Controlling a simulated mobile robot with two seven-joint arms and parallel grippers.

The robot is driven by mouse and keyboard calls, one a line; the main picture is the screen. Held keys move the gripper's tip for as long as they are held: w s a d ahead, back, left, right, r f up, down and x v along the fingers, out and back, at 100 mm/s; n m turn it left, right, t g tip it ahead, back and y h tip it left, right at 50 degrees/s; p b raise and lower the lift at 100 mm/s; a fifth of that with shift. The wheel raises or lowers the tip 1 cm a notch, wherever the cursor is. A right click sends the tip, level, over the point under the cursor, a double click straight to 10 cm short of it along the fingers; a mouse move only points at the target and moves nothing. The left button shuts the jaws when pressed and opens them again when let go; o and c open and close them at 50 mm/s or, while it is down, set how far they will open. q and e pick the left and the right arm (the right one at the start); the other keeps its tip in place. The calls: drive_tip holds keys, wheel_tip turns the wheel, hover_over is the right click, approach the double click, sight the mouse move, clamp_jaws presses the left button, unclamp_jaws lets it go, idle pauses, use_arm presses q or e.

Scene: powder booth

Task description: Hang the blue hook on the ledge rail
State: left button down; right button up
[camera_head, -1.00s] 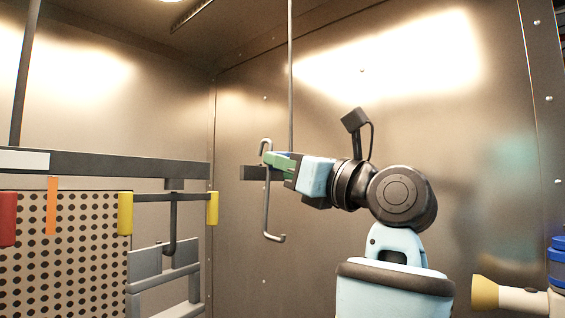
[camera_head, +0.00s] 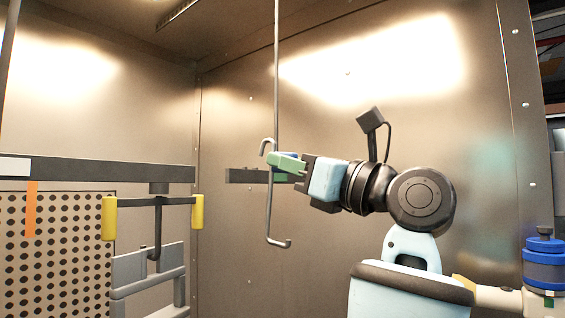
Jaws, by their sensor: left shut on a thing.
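My left gripper (camera_head: 285,163), with green fingers, is shut on a thin grey metal hook (camera_head: 268,205) with a bend at the top and another at the bottom. The hook hangs upright in the air; I see no blue on it. A long dark horizontal rail (camera_head: 90,169) runs across the left side, apart from the hook. A short dark bar (camera_head: 242,176) shows behind the hook; I cannot tell whether it belongs to the ledge rail. My right gripper is out of view.
A crossbar with yellow ends (camera_head: 196,213) and a dark hook (camera_head: 157,228) hang below the rail. A perforated panel (camera_head: 55,255) and grey frame (camera_head: 150,275) stand at left. A thin rod (camera_head: 276,70) runs down behind the gripper. A blue-lidded container (camera_head: 544,262) is at right.

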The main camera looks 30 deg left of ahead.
use_arm(q)
drive_tip(key=shift+m+t, duration=0.3)
drive_tip(key=shift+w+d+r+p+v, duration=0.1)
drive_tip(key=shift+r+v, duration=0.1)
drive_tip(key=shift+v, duration=0.7)
drive_tip(key=shift+w+d+r+p+v, duration=0.1)
drive_tip(key=shift+r+p+v, duration=0.1)
drive_tip(key=shift+v, duration=0.65)
drive_tip(key=shift+r+p+v, duration=0.1)
drive_tip(key=shift+r+v, duration=0.1)
drive_tip(key=shift+v, duration=0.7)
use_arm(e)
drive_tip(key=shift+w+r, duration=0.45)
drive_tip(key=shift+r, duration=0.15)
use_arm(q)
drive_tip(key=a+b, duration=0.1)
drive_tip(key=a, duration=0.5)
drive_tip(key=shift+a+r, duration=0.1)
drive_tip(key=shift+a, duration=0.05)
drive_tip(key=shift+w+a, duration=0.15)
drive_tip(key=shift+a, duration=0.2)
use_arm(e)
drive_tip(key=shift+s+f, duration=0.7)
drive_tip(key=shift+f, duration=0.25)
